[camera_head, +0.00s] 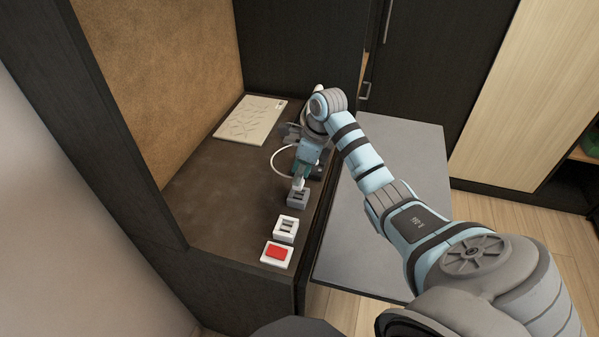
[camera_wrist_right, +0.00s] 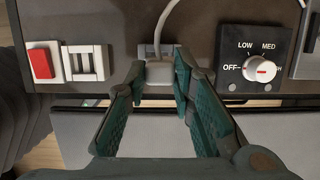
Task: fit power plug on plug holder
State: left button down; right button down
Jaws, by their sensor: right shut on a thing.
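My right gripper (camera_head: 301,175) points down at the front edge of the dark vanity top. Its green-padded fingers (camera_wrist_right: 159,85) are shut on the white power plug (camera_wrist_right: 158,71), which also shows in the head view (camera_head: 298,184). A white cable (camera_wrist_right: 181,14) runs from the plug. A grey plug holder (camera_head: 297,198) is right at the plug's lower end; part of it shows behind the plug in the wrist view (camera_wrist_right: 148,51). I cannot tell whether the plug is seated in it or just above. My left gripper is not in view.
A white holder-like frame (camera_head: 285,228) and a red switch (camera_head: 277,252) stand nearer along the edge. A dial panel (camera_wrist_right: 262,70) is right of the plug in the wrist view. A pale patterned board (camera_head: 250,119) lies at the back. The brown top (camera_head: 225,190) is mostly clear.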

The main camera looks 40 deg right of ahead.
aim_at(300, 184)
dwell(0.5)
jog(key=shift+f+b, duration=0.65)
jog(key=shift+f, duration=0.2)
jog(key=shift+f+b, duration=0.95)
jog(key=shift+f, duration=0.35)
dwell(0.6)
jog(key=c, duration=1.3)
grip_release()
